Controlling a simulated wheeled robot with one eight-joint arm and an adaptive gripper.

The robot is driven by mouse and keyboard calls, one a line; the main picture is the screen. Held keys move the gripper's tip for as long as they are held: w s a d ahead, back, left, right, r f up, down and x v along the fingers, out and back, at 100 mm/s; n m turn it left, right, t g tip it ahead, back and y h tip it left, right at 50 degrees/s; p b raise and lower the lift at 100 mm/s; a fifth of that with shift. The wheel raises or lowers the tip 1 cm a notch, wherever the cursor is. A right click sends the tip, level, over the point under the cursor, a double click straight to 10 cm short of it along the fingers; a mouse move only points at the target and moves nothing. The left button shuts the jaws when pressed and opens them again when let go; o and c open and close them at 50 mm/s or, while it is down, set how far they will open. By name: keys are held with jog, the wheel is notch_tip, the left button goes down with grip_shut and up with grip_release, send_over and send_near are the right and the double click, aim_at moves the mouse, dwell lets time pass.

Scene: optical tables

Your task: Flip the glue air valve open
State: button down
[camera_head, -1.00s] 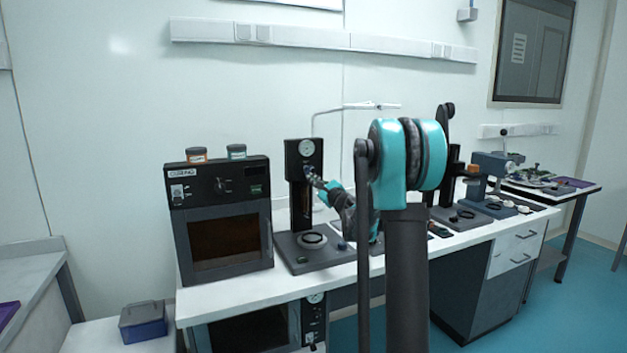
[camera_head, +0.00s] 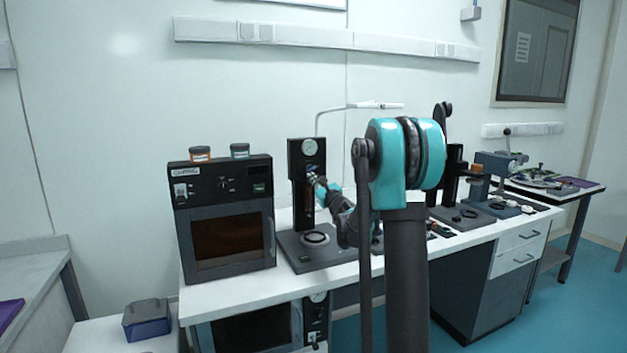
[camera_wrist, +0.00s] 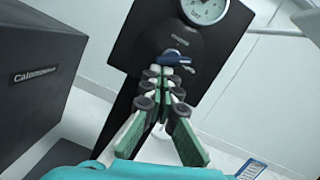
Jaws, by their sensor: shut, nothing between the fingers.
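The glue station (camera_head: 303,190) is a black upright panel on a dark base, with a round white gauge (camera_head: 309,147) at its top. In the wrist view the gauge (camera_wrist: 205,8) is at the top edge, and a small blue valve lever (camera_wrist: 174,57) sits on the panel below it. My gripper (camera_wrist: 170,72) is shut and empty, its fingertips at the lever's lower edge. I cannot tell whether they touch it. In the head view my gripper (camera_head: 315,181) is in front of the panel, just below the gauge, and hides most of the valve.
A black curing oven (camera_head: 223,215) stands left of the station, with two small jars on top. More bench equipment (camera_head: 495,180) stands to the right. A blue box (camera_head: 147,319) sits at the lower left.

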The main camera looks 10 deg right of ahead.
jog(key=shift+a+r+m+t+h, duration=0.15)
jog(key=shift+m+h, duration=0.1)
jog(key=shift+m, duration=0.5)
jog(key=shift+a+f+m+t+h, duration=0.15)
jog(key=shift+m+h, duration=0.1)
jog(key=shift+m, duration=0.5)
jog(key=s+d+f, duration=0.4)
jog(key=s+f, duration=0.2)
jog(key=s, duration=0.3)
jog(key=shift+d, duration=0.15)
